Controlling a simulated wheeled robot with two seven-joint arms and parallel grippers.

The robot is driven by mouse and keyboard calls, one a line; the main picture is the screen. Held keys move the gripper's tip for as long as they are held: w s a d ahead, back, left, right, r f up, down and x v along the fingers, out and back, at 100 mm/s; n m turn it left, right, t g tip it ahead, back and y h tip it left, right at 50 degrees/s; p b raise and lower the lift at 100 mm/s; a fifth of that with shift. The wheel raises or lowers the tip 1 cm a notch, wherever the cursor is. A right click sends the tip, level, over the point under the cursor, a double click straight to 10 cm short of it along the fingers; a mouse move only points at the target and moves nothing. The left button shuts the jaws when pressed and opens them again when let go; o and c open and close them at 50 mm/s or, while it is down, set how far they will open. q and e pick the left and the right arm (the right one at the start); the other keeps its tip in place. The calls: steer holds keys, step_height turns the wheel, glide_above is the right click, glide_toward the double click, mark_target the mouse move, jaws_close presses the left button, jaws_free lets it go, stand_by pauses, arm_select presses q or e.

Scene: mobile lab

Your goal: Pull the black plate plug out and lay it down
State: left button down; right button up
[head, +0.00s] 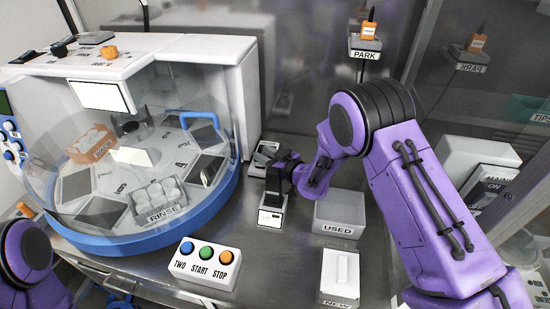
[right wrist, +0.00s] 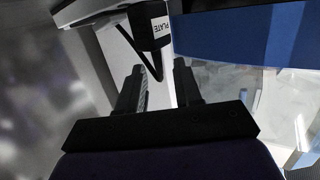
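The black plate plug (right wrist: 150,28), labelled PLATE, shows at the top of the right wrist view with a black cable running down from it. My right gripper (right wrist: 158,70) is open, its two fingers apart just short of the plug, with nothing clearly held between them. There I cannot tell the plug from the dark gripper. A small white labelled block (head: 270,217) stands just below it. My left arm shows only partly at the lower left; its gripper is out of view.
The clear-domed machine (head: 195,217) with a blue rim stands to the left. A button box (head: 207,264), the USED bin (head: 340,213) and the NEW tray (head: 339,277) stand nearby. The PARK holder (head: 365,46) with an orange plug is at the back wall.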

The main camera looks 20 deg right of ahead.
steer(key=shift+x, duration=1.45)
jaws_close()
steer(key=shift+w+d+r+p, duration=0.1)
steer(key=shift+r+p, duration=0.15)
steer(key=shift+p, duration=0.15)
steer(key=shift+r, duration=0.4)
steer(key=shift+r+p, duration=1.3)
steer(key=shift+r, duration=0.15)
